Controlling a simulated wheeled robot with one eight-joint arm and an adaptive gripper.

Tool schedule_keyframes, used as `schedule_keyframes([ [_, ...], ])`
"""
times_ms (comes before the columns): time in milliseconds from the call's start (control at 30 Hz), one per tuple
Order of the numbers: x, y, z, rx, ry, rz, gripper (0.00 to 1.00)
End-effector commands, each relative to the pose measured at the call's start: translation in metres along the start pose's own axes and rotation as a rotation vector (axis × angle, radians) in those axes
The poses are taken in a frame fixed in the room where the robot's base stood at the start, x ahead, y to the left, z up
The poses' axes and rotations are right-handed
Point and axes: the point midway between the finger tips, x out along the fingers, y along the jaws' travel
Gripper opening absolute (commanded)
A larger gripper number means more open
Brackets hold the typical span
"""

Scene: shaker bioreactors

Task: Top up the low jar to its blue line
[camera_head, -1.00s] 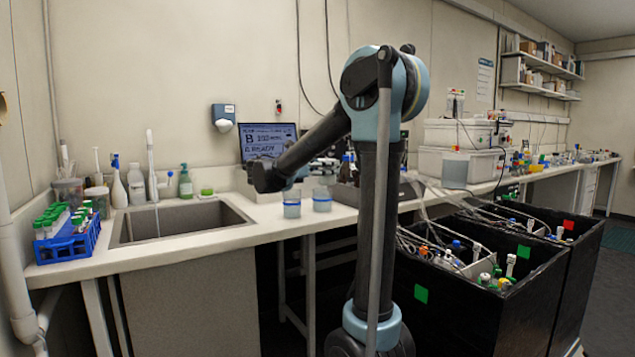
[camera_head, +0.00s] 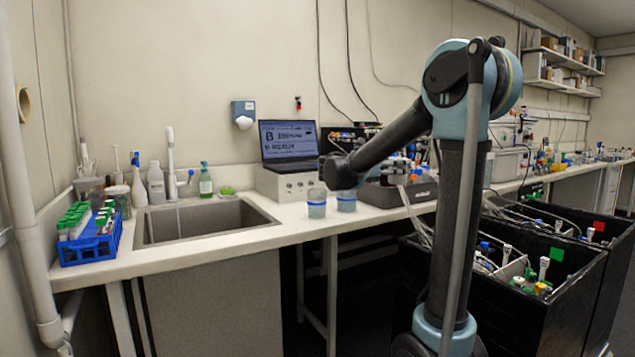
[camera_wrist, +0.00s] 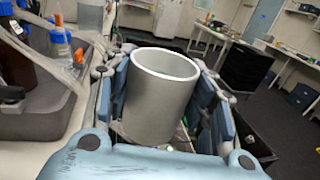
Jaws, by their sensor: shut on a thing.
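My gripper (camera_wrist: 165,110) is shut on a plain grey-white cup (camera_wrist: 165,95), with a blue finger pad on each side of it. The cup's open rim faces up toward the wrist camera. Its inside looks grey, and I cannot tell whether it holds liquid. In the head view my gripper and the cup are hidden behind the end of my arm. Two clear jars with bluish bands, a left one (camera_head: 316,204) and a right one (camera_head: 346,201), stand side by side on the bench just below my arm's end. Their levels are too small to compare.
A sink (camera_head: 205,222) is left of the jars, with a blue tube rack (camera_head: 92,245) beyond it. A laptop (camera_head: 289,143) stands behind the jars. A dark tray (camera_head: 400,193) of bottles lies right of them. Black bins (camera_head: 530,310) stand at front right.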

Motion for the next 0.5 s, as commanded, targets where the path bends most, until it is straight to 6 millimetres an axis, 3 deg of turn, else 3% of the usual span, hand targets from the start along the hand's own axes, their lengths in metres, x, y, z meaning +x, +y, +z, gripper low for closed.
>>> schedule_keyframes([
  [167,-0.036,0.024,-0.007,0.0,0.0,0.122,0.34],
  [500,-0.168,0.08,-0.032,0.0,0.0,0.524,0.34],
])
